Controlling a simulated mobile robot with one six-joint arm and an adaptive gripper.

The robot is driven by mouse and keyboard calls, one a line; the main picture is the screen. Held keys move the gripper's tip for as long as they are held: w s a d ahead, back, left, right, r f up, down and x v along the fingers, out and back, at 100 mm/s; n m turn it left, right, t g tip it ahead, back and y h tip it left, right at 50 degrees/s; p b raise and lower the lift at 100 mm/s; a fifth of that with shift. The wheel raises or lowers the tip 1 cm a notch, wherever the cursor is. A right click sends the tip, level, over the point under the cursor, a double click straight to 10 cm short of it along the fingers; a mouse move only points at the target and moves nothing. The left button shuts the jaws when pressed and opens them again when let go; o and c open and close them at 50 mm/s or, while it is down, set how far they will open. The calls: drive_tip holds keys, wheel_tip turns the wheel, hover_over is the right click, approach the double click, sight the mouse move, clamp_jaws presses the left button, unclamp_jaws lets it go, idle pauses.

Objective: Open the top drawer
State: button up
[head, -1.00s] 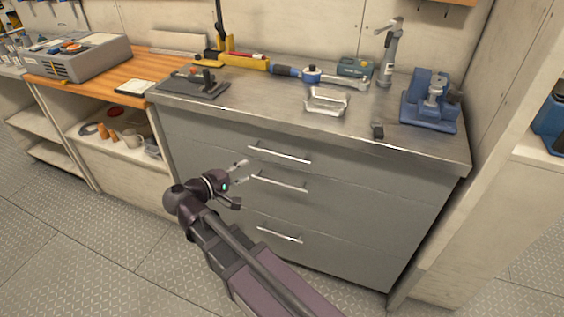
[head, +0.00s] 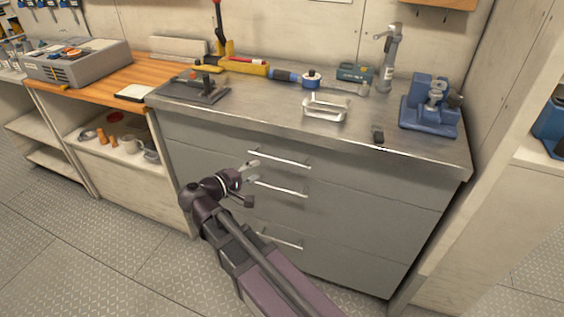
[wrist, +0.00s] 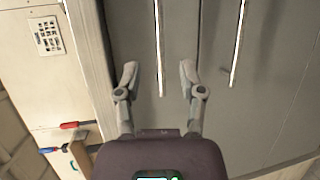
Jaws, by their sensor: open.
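The grey cabinet has three drawers with bar handles, all shut flush. The top drawer (head: 350,170) carries the top handle (head: 285,159), a thin bright bar. My gripper (head: 252,172) is open and empty at the left end of the upper two handles in the head view. In the wrist view, my gripper (wrist: 158,82) has its fingers spread on either side of the top handle (wrist: 160,45), whose near end lies between the fingertips. Contact cannot be seen. The middle handle (wrist: 238,42) lies outside the right finger.
The metal worktop (head: 255,105) above the drawers holds tools, a clear-looking tray (head: 326,108) and a blue vise (head: 430,110). An open shelf unit (head: 125,165) stands left, and a pale panel (head: 490,150) right. The floor in front is clear.

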sight(278, 159)
drive_tip(key=shift+b+x, duration=0.75)
drive_tip(key=shift+x, duration=4.05)
